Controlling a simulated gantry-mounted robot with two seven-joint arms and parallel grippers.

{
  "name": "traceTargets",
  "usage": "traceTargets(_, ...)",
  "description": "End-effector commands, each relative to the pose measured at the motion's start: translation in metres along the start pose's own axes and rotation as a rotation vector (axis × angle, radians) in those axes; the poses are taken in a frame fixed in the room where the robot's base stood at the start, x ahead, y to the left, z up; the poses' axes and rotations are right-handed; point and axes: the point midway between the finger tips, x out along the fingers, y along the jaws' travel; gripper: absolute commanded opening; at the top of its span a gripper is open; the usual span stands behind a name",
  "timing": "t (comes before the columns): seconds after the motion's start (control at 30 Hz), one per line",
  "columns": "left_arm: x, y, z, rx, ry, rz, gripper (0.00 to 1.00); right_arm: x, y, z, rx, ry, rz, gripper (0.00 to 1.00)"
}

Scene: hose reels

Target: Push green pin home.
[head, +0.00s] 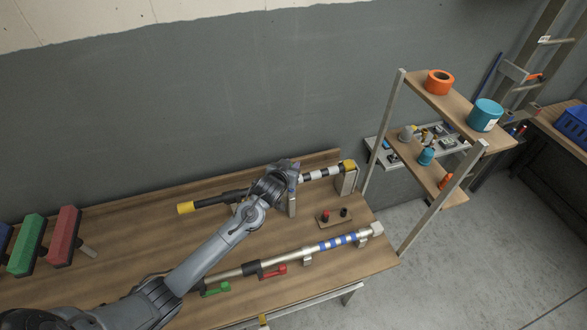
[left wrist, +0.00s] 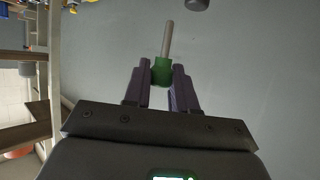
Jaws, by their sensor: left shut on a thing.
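The green pin (left wrist: 161,70) shows in the left wrist view, a green head with a plain grey shaft. My left gripper (left wrist: 160,83) is shut on the green head, and the shaft sticks out beyond the fingertips, clear of anything in that view. In the head view my left gripper (head: 291,192) is over the bench, by the rear black rod with a yellow end (head: 186,208). The pin cannot be made out there. No hole for it can be told in either view. My right gripper is not in view.
A front metal pole with blue and white bands (head: 338,242) carries a green lever (head: 216,289) and a red lever (head: 274,272). A small board (head: 336,222) holds red and black pegs. A shelf rack (head: 440,100) stands right.

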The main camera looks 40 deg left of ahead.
Motion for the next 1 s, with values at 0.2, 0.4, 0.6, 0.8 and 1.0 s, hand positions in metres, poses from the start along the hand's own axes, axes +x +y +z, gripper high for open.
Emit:
traceTargets(0.2,0.008,0.0,0.017,0.001,0.0,0.0,0.0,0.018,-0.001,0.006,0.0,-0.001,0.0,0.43)
traceTargets(0.4,0.015,0.0,0.032,0.001,0.0,0.0,0.0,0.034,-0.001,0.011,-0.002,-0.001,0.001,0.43)
traceTargets(0.6,0.02,0.0,0.043,0.001,0.0,0.0,0.0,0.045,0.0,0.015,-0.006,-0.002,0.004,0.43)
traceTargets(0.8,0.021,0.0,0.046,0.004,-0.001,0.007,0.0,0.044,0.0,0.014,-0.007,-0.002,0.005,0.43)
traceTargets(1.0,0.021,0.0,0.046,0.008,0.0,0.017,0.0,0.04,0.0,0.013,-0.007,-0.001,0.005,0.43)
